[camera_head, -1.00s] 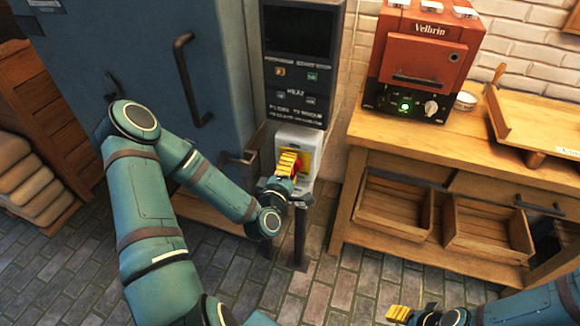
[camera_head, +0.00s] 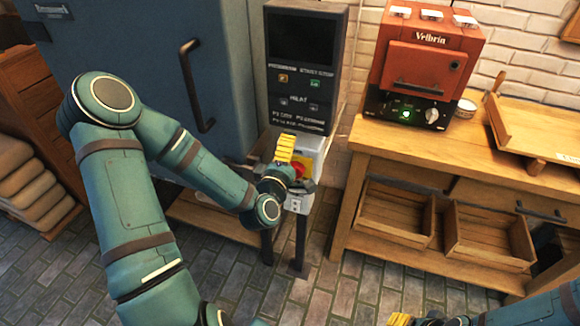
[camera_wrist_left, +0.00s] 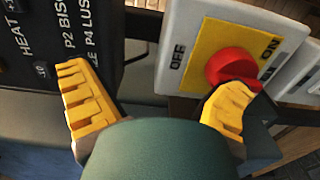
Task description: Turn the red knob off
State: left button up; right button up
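The red knob (camera_wrist_left: 232,67) sits on a yellow plate (camera_wrist_left: 213,50) on a white box (camera_head: 299,205), with OFF marked on the left and ON on the right in the left wrist view. It also shows in the head view (camera_head: 299,171), partly hidden. My left gripper (camera_wrist_left: 155,102) is open. Its right yellow finger overlaps the knob's lower edge in the picture; whether they touch I cannot tell. The left finger is apart, in front of the dark control panel. My right gripper (camera_head: 412,321) is at the bottom edge, mostly cut off.
A dark control panel (camera_head: 302,70) stands above the box, beside a large blue cabinet with a handle (camera_head: 196,85). A wooden workbench (camera_head: 390,140) on the right carries a red oven (camera_head: 425,60) with a lit green light. Tiled floor lies in front.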

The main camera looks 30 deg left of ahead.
pick_arm(q)
jog(key=r, duration=0.1)
jog(key=w+r, duration=0.1)
jog(key=r, duration=0.1)
jog(key=shift+d, duration=0.1)
jog(key=shift+w+f, duration=0.15)
jog(key=shift+f, duration=0.05)
jog(key=shift+s+f, duration=0.15)
jog(key=shift+s, duration=0.05)
